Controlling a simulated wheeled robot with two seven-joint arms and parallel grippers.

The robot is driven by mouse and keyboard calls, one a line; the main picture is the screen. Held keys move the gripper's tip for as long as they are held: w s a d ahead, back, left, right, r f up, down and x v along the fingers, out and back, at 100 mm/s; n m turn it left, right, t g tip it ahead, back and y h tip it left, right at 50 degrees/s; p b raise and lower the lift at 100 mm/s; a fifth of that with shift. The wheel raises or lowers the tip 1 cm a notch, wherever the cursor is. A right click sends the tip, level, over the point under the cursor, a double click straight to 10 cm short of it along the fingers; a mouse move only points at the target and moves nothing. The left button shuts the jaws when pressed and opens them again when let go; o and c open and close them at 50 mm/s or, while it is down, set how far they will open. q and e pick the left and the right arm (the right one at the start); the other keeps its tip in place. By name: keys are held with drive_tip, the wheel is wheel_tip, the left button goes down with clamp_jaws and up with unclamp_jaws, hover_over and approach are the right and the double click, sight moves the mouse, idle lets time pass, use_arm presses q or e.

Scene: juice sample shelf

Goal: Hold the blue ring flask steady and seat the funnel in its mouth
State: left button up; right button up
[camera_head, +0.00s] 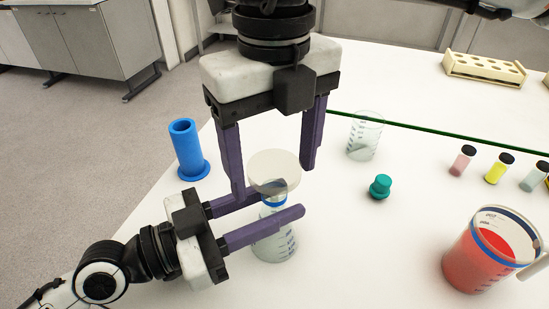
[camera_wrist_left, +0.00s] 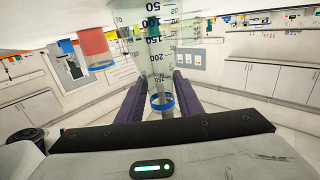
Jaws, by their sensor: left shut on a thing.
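The clear graduated flask with a blue ring (camera_head: 277,242) stands upright on the table in the head view. It also shows in the left wrist view (camera_wrist_left: 157,45), upside down, with its blue ring between the finger pads. My left gripper (camera_head: 284,205) comes in from the left and is shut on the flask's neck. The pale round funnel (camera_head: 273,165) is directly above the flask, its rim level; how deep its stem sits is hidden. My right gripper (camera_head: 272,182) points down from above, open, with its fingers wide apart on either side of the funnel. Any contact is unclear.
A blue cylinder on a base (camera_head: 186,150) stands left, near the table edge. A clear beaker (camera_head: 364,136) and a teal stopper (camera_head: 380,186) are to the right. A red-filled beaker (camera_head: 484,250), several vials (camera_head: 498,168) and a cream rack (camera_head: 484,68) stand farther right.

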drive_tip(key=shift+r, duration=0.15)
wheel_tip(320, 180, up, 12)
idle(0.6)
idle(0.4)
use_arm(q)
drive_tip(key=o, duration=1.2)
drive_tip(key=shift+v, duration=2.85)
drive_tip(key=v, duration=0.6)
drive_tip(key=shift+s+a, duration=0.15)
